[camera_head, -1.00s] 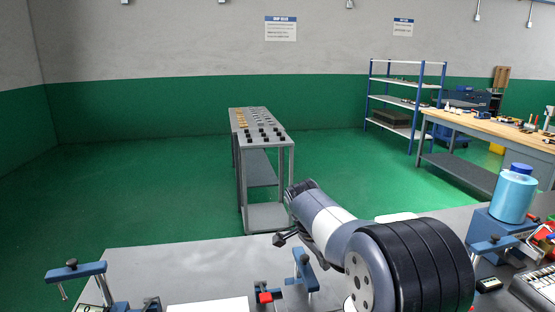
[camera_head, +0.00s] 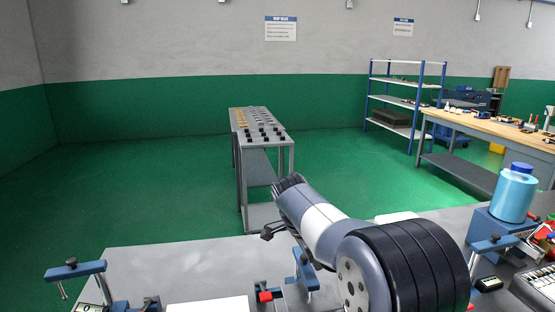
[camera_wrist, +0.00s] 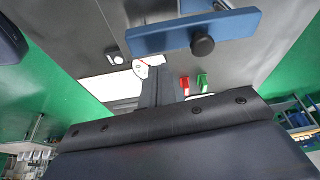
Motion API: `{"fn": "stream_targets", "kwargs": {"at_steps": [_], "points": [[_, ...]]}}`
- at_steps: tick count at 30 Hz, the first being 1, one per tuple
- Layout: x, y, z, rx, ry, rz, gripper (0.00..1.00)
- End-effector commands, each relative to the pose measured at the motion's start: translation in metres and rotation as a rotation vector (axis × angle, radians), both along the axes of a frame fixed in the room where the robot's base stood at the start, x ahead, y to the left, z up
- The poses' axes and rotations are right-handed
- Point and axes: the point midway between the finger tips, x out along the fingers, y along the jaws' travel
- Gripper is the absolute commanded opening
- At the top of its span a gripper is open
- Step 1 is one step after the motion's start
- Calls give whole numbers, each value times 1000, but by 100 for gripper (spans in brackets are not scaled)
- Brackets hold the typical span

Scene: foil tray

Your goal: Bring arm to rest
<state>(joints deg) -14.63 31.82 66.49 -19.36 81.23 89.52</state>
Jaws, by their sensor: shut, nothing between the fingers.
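My gripper (camera_head: 268,233) shows small and dark at the end of my arm in the head view, above the far edge of the grey workbench (camera_head: 200,260). It is apart from the bench top. In the wrist view the dark fingers (camera_wrist: 157,86) are together, with nothing between them. My arm's thick ribbed joint covers part of the bench at the right of centre.
Blue clamp fixtures (camera_head: 75,270) stand at the bench's left, with another (camera_head: 304,272) near my arm. A blue-capped bottle (camera_head: 515,193) stands at the right. A grey cart (camera_head: 262,145) with small parts stands beyond the bench. Open floor lies left.

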Motion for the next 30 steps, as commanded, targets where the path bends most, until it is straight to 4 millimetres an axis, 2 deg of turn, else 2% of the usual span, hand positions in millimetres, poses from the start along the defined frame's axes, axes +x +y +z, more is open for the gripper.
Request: {"fn": "stream_targets", "kwargs": {"at_steps": [15, 30], "points": [[32, -54, -31, -2, -3, 356, 0], [63, -69, -30, 1, -3, 687, 0]]}}
